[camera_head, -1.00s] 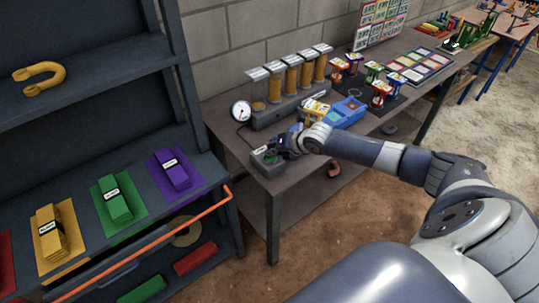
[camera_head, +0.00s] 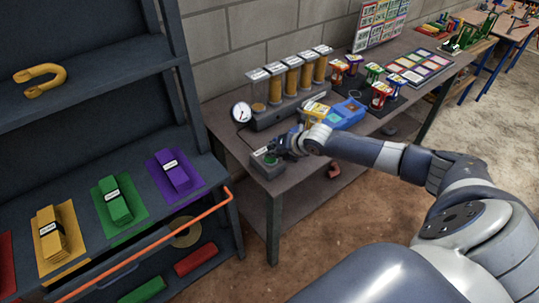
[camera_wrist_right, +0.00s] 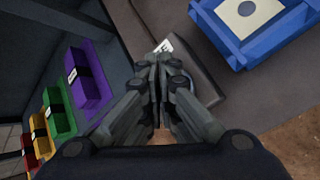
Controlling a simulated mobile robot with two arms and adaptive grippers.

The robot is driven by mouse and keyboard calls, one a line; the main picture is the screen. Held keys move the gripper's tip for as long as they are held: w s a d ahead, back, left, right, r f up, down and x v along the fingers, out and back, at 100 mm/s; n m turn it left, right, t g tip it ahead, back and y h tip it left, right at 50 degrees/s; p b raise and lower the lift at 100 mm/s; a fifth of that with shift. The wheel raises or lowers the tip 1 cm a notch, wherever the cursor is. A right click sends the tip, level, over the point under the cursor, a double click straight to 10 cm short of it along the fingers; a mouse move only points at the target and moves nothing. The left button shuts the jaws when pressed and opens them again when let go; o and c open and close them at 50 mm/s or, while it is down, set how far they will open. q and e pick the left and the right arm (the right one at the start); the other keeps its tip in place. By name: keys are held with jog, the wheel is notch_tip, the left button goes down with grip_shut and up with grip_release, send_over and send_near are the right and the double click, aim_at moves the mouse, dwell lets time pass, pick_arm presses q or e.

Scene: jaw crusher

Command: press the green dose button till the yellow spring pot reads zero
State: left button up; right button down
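The green dose button (camera_head: 270,159) sits on a small dark box (camera_head: 262,168) at the near left corner of the workbench. My right gripper (camera_head: 274,151) is right at the button in the head view; I cannot tell whether it touches. In the right wrist view its fingers (camera_wrist_right: 158,64) are together with nothing visible between them, and they hide the button. A yellow pot-like object (camera_head: 316,110) stands by a blue tray (camera_head: 344,114), to the right of my gripper. A round white dial (camera_head: 241,112) stands behind the button box; its reading is too small to tell. My left gripper is not in view.
A row of clear hoppers with orange-brown fill (camera_head: 291,80) stands behind the gripper. Several coloured spring pots (camera_head: 380,92) stand on a dark mat farther right. A dark shelf (camera_head: 95,70) with coloured blocks is at the left. A cable runs from dial to button box.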

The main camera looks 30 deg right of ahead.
notch_tip(320, 180, up, 6)
jog(key=p, duration=0.4)
jog(key=shift+f, duration=0.1)
dwell(0.5)
